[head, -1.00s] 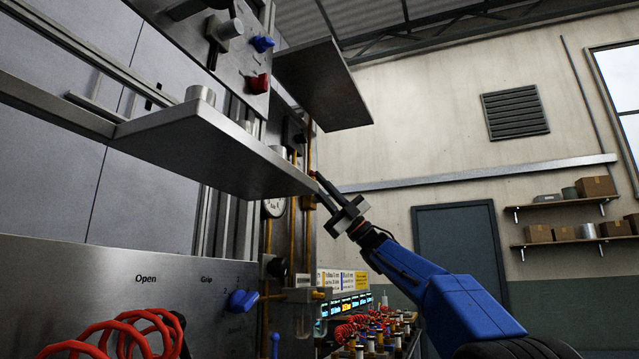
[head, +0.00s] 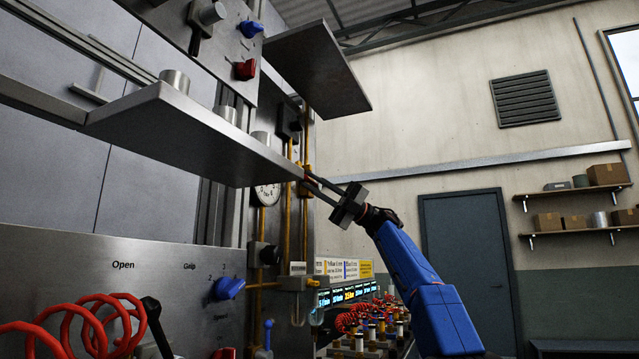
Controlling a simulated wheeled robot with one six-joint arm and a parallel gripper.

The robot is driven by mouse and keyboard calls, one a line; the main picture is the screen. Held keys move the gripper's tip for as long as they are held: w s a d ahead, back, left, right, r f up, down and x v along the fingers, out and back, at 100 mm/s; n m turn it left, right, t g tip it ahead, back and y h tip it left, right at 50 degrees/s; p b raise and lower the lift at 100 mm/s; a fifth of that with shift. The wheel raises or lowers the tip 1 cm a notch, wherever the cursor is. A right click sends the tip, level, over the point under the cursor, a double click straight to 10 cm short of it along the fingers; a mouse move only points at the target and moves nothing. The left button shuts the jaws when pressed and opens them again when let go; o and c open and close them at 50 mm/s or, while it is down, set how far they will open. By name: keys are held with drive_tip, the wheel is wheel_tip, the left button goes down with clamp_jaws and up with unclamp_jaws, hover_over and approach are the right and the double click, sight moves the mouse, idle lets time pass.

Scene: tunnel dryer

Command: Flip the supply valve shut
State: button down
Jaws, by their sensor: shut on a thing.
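My gripper (head: 312,184) reaches up from the lower right, its fingers pointing left at the yellow vertical pipes in the head view. The yellow pipe (head: 304,225) runs down beside the fingertips. A round dial gauge (head: 267,194) sits to the left of the pipes.
A grey metal shelf (head: 190,135) juts out just left of the gripper, and another plate (head: 318,70) hangs above. A control panel with a blue knob (head: 228,288) and red coiled hoses (head: 95,320) stand lower left. Open air lies right of the arm.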

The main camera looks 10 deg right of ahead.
drive_tip(key=shift+f+n+h, duration=0.2)
drive_tip(key=shift+n+h, duration=0.2)
idle(0.4)
drive_tip(key=c, duration=1.8)
unclamp_jaws()
drive_tip(key=shift+c, duration=0.2)
drive_tip(key=shift+d, duration=0.1)
drive_tip(key=v, duration=1.7)
drive_tip(key=shift+f, duration=0.15)
